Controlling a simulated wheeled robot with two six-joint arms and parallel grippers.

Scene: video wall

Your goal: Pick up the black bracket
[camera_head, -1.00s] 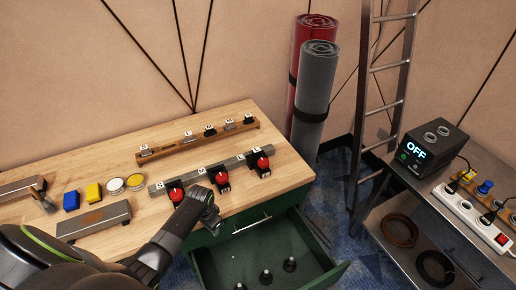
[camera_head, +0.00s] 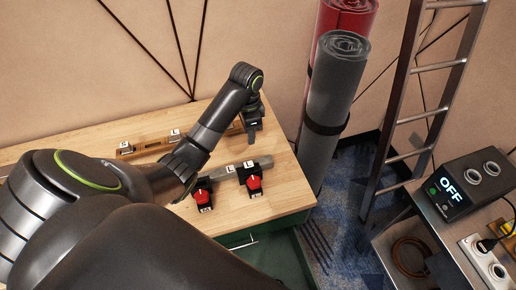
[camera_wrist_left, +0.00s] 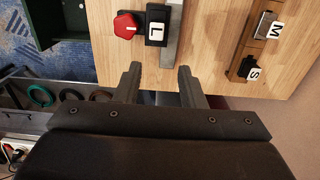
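A wooden rack (camera_head: 152,145) on the table carries labelled pieces. In the left wrist view, a dark bracket labelled S (camera_wrist_left: 247,68) sits at its near end, beside a metal-coloured one labelled M (camera_wrist_left: 266,24). A grey rail (camera_head: 264,162) carries black bases with red knobs (camera_head: 253,184); one black base labelled L (camera_wrist_left: 156,27) shows in the wrist view. I cannot tell which is the black bracket. My left gripper (camera_head: 251,130) is above the table's right end, by the rack's end. In the wrist view its fingers (camera_wrist_left: 160,88) are apart and empty. My right gripper is not in view.
My left arm hides much of the table and rack. Rolled mats (camera_head: 337,85) and a ladder (camera_head: 400,130) stand to the right. A box reading OFF (camera_head: 461,187) sits on a metal shelf.

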